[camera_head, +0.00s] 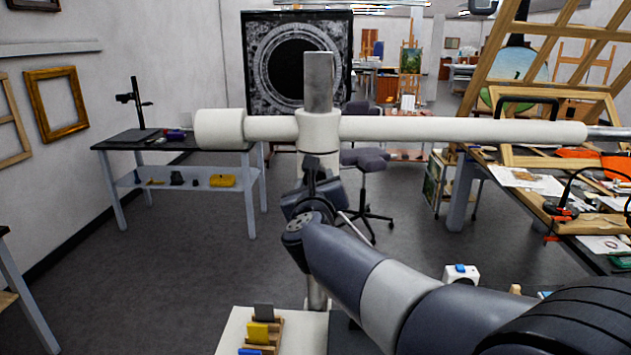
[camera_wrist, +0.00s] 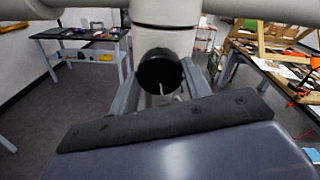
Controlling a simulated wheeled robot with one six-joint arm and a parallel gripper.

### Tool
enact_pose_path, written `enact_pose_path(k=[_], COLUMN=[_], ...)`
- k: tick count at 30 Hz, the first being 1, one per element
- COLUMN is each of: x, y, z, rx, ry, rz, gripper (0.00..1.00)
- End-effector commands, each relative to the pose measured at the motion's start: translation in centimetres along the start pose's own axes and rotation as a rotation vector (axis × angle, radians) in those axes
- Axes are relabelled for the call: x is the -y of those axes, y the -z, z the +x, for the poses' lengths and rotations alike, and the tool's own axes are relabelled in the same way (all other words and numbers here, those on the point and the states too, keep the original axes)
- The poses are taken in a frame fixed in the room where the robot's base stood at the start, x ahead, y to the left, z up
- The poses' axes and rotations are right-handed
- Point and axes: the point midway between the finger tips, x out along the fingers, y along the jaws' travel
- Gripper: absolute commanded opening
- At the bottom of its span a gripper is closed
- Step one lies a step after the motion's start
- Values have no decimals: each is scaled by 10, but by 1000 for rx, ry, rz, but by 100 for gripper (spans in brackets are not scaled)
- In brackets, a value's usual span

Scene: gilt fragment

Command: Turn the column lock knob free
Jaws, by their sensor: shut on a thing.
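The column lock knob (camera_wrist: 160,70) is a dark round knob on the near side of a white collar in the wrist view. The collar (camera_head: 318,127) joins a grey upright column (camera_head: 318,82) to a long white horizontal arm (camera_head: 440,129) in the head view. My gripper (camera_wrist: 161,88) is shut on the knob, with one grey finger on its left and one on its right. In the head view my gripper (camera_head: 313,172) is just below the collar and hides the knob, at least mostly.
A workbench (camera_head: 150,138) stands at the left. A cluttered table (camera_head: 590,205) with a wooden easel frame (camera_head: 545,45) is at the right. A stool (camera_head: 365,160) stands behind the column. Open grey floor (camera_head: 180,260) lies at the left. A small rack (camera_head: 262,333) is at the bottom.

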Motion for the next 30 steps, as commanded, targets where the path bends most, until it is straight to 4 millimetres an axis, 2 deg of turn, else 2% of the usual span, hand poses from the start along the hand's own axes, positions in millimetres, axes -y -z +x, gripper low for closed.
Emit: enact_pose_path(k=[30], x=[-2], y=[-2], z=[0], rx=[-48], ry=[-10], rz=[-921], gripper=[23])
